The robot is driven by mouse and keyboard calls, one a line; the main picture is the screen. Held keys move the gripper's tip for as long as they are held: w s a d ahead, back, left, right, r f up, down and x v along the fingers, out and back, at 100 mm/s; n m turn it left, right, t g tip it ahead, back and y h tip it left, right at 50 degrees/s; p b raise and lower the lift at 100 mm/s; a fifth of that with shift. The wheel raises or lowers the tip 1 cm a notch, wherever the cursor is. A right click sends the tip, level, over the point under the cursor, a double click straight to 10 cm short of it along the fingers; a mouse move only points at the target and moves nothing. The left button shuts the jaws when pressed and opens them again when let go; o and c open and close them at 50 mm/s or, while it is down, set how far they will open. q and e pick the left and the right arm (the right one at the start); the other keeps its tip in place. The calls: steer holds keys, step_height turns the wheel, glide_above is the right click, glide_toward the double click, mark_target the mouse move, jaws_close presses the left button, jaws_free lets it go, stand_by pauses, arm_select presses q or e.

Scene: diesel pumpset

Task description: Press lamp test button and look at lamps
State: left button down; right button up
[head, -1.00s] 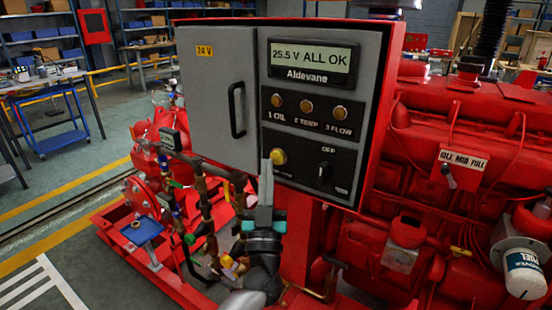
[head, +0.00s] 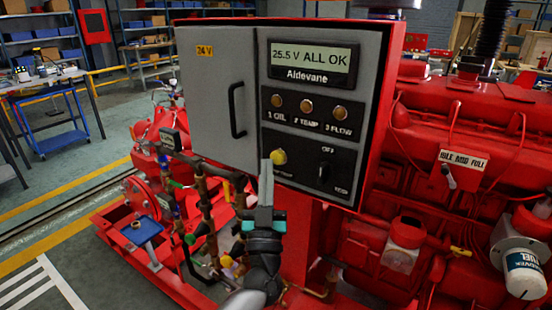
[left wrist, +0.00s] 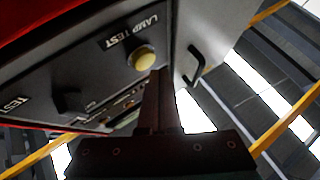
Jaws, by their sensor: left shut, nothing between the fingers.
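The yellow lamp test button (head: 279,157) is on the lower black plate of the grey control panel. It also shows in the left wrist view (left wrist: 144,58), beside the words LAMP TEST. Three round amber lamps (head: 306,106), marked 1 OIL, 2 TEMP and 3 FLOW, sit in a row above it and look dull. The display (head: 313,57) reads 25.5 V ALL OK. My left gripper (head: 266,165) is shut and empty, its tips just left of the button. In the left wrist view the tips (left wrist: 161,75) are close to the button; I cannot tell if they touch. My right gripper is not in view.
A black rotary switch (head: 324,172) is right of the button. The grey cabinet door (head: 215,95) with a black handle (head: 237,110) is to the left. Pipes and valves (head: 205,215) crowd below; the red engine (head: 450,130) stands to the right.

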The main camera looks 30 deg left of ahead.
arm_select(q)
steer(key=shift+w, duration=0.1)
steer(key=shift+w, duration=0.35)
steer(key=shift+w, duration=0.4)
stand_by(0.6)
steer(key=shift+s, duration=0.1)
steer(key=shift+s+p, duration=0.7)
steer(key=shift+s, duration=0.05)
steer(key=s+p, duration=0.2)
steer(key=s, duration=0.3)
steer(key=shift+a+p, duration=0.2)
steer(key=shift+p, duration=0.15)
